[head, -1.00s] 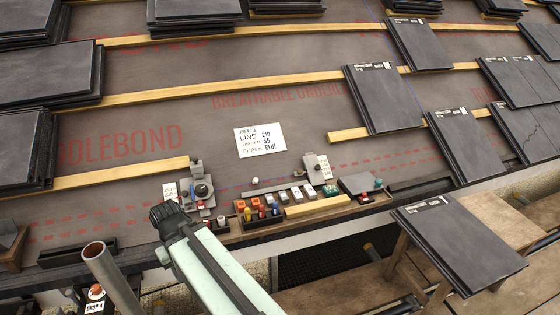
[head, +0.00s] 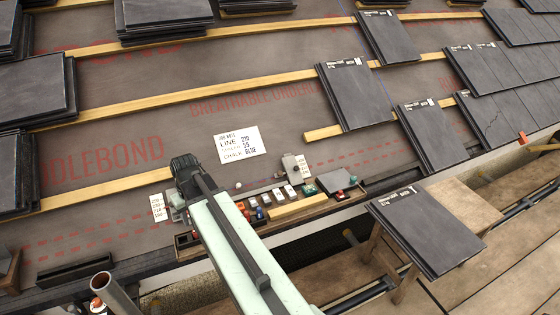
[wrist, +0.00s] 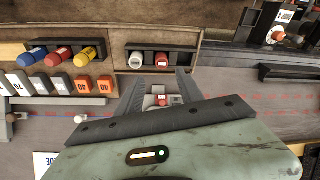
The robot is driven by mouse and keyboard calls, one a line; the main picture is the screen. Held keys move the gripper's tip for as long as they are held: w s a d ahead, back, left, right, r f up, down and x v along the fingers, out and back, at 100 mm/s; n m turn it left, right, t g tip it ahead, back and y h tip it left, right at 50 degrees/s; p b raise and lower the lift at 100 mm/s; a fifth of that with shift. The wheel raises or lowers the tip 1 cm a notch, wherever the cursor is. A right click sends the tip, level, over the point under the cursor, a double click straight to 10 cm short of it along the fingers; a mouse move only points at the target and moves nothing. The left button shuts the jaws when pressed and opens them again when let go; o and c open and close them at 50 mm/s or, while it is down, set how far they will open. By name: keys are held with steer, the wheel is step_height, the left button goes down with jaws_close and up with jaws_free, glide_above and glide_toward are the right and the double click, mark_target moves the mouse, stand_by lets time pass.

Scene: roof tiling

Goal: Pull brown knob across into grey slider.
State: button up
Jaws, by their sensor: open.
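My gripper (head: 184,167) is over the left end of the tool ledge, above the grey fitting there. In the wrist view my gripper (wrist: 160,78) is open, its fingers apart. A small grey fitting with a red part (wrist: 161,99) shows between and below them; I cannot tell contact. A second grey slider-like fitting (head: 293,167) stands further right on the ledge. A small pale round knob (head: 238,185) lies between the two fittings and also shows in the wrist view (wrist: 80,119). No clearly brown knob can be told; my gripper hides most of the left fitting.
Orange, grey and white blocks (wrist: 60,82) and coloured bottles (wrist: 62,55) stand along the ledge. A dark tray (wrist: 161,58) holds a white and a red item. A job note (head: 238,144) lies on the membrane. Slate stacks (head: 428,230) and wooden battens surround the area.

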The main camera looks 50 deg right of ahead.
steer(key=w+d+m+t, duration=0.1)
steer(key=w+d+m, duration=0.1)
steer(key=d, duration=1.8)
steer(key=m+t+h, duration=0.1)
steer(key=h, duration=0.1)
glide_toward(280, 173)
steer(key=b+x, duration=0.7)
steer(key=x, duration=0.1)
steer(key=shift+d+f+b, duration=0.1)
steer(key=shift+f+b, duration=0.15)
steer(key=shift+b, duration=0.15)
steer(key=shift+r, duration=0.1)
jaws_close()
